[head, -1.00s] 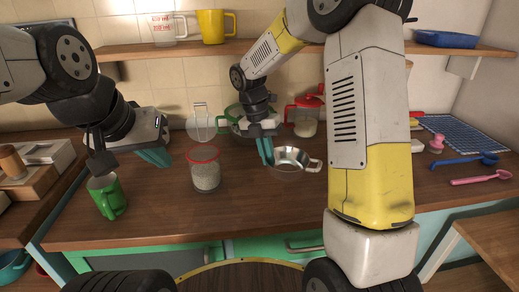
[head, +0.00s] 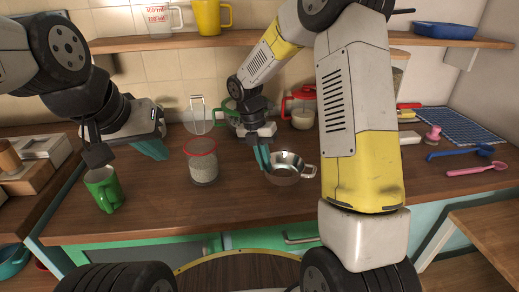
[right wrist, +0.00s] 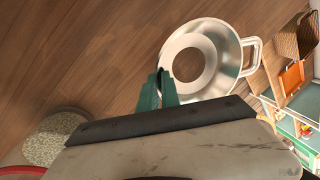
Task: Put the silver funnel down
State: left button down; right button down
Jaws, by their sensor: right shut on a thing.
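The silver funnel (head: 288,179) has a wide bowl and a loop handle on its right. It is upright, at or just above the wooden counter (head: 240,215); I cannot tell whether it touches. My right gripper (head: 263,158) is shut on its left rim. In the right wrist view the green fingers (right wrist: 158,90) pinch the rim of the funnel (right wrist: 225,40), and brown shows through its centre opening. My left gripper (head: 152,149) hangs above the counter at left, near a green mug; its finger gap is unclear.
A red-rimmed jar (head: 202,166) stands left of the funnel. The green mug (head: 103,190) stands further left. A red-lidded canister (head: 302,115) and a strainer (head: 198,116) stand behind. The counter in front of the funnel is clear.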

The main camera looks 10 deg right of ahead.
jog(key=shift+f, duration=0.1)
dwell(0.3)
jog(key=shift+f, duration=0.65)
jog(key=shift+f, duration=0.25)
jog(key=c, duration=1.5)
grip_release()
jog(key=c, duration=0.4)
jog(key=shift+r, duration=0.15)
